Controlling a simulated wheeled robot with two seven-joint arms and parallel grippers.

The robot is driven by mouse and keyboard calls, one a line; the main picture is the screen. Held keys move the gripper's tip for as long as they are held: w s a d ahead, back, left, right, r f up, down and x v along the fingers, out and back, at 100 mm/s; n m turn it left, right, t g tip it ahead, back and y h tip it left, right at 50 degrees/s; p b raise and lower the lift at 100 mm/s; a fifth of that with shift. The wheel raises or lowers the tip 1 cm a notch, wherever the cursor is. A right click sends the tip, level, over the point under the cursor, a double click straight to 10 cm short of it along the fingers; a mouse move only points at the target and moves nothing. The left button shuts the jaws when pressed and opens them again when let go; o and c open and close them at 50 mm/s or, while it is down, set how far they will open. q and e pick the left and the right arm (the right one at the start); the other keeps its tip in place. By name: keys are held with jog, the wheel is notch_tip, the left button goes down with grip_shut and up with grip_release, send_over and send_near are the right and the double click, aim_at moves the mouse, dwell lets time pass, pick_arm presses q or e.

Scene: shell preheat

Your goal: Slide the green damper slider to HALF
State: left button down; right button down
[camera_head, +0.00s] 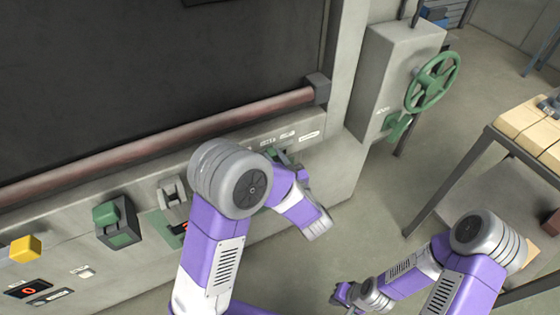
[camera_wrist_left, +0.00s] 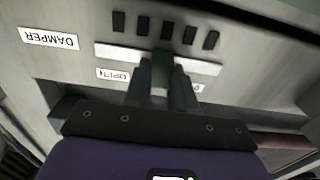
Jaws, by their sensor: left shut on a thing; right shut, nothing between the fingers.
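The green damper slider (camera_wrist_left: 162,62) is between the fingers of my left gripper (camera_wrist_left: 163,76) in the left wrist view, in front of a white strip. The gripper is shut on it. A DAMPER label (camera_wrist_left: 48,39) appears upside down at the left. An OPEN label (camera_wrist_left: 113,74) and another label mostly covered by a finger lie beside the fingers. In the head view my left arm hides most of the slider and gripper; a bit of green (camera_head: 281,156) shows. I cannot read which mark the slider is at. My right gripper (camera_head: 338,296) is shut and empty, low over the floor.
A green handwheel (camera_head: 432,81) stands on a grey box right of the panel. A yellow button (camera_head: 25,248) and a green switch (camera_head: 106,213) sit on the panel at left. A reddish bar (camera_head: 170,140) runs above. A table (camera_head: 515,132) stands at right.

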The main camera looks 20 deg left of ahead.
pick_arm(q)
jog(key=shift+a, duration=0.1)
jog(key=c, duration=0.9)
grip_release()
jog(key=p+v, duration=0.1)
jog(key=v, duration=0.6)
jog(key=shift+s+d, duration=0.15)
jog(key=shift+d, duration=0.05)
